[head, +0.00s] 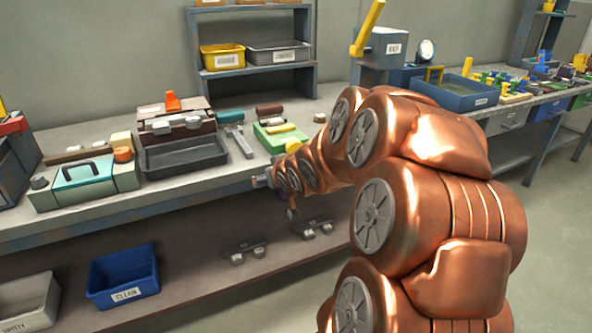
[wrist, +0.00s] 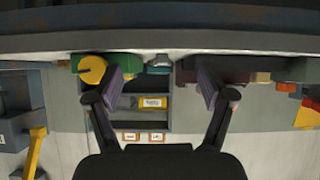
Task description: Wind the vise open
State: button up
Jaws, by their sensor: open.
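I cannot say for certain which thing is the vise. On the bench in the head view, a teal piece with a long grey bar (head: 241,146) lies left of a green block (head: 268,138) that has a yellow bar and a brown roll by it. My gripper shows in the wrist view (wrist: 161,85) with its two fingers wide apart and nothing between them. In the head view my arm reaches to the bench's front edge, and the gripper is small and partly hidden there. The wrist view is upside down; a green thing with a round yellow end (wrist: 92,69) lies beyond one finger.
A dark tray (head: 185,156) and a green toolbox (head: 83,185) stand on the bench to the left. The grey bench edge (wrist: 160,43) crosses the wrist view close by. A blue bin (head: 123,278) sits on the lower shelf. A box with a yellow lever (head: 385,47) stands behind.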

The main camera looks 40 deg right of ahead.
jog(key=w+d+f+t+h+b, duration=0.1)
jog(key=d+f+t+b, duration=0.25)
jog(key=d, duration=0.25)
jog(key=m+t+h+b, duration=0.1)
jog(key=t+b, duration=0.2)
jog(key=b, duration=0.2)
send_near(294, 148)
jog(key=w+d+f, duration=0.1)
jog(key=w+d, duration=0.1)
jog(key=shift+a+f+b+x, duration=0.1)
jog(key=shift+b+x, duration=0.05)
jog(key=shift+x, duration=1.75)
jog(key=shift+a+f+b+x, duration=0.1)
jog(key=shift+f+b+x, duration=0.05)
jog(key=shift+x, duration=1.75)
jog(key=shift+w, duration=0.1)
jog(key=c, duration=1.2)
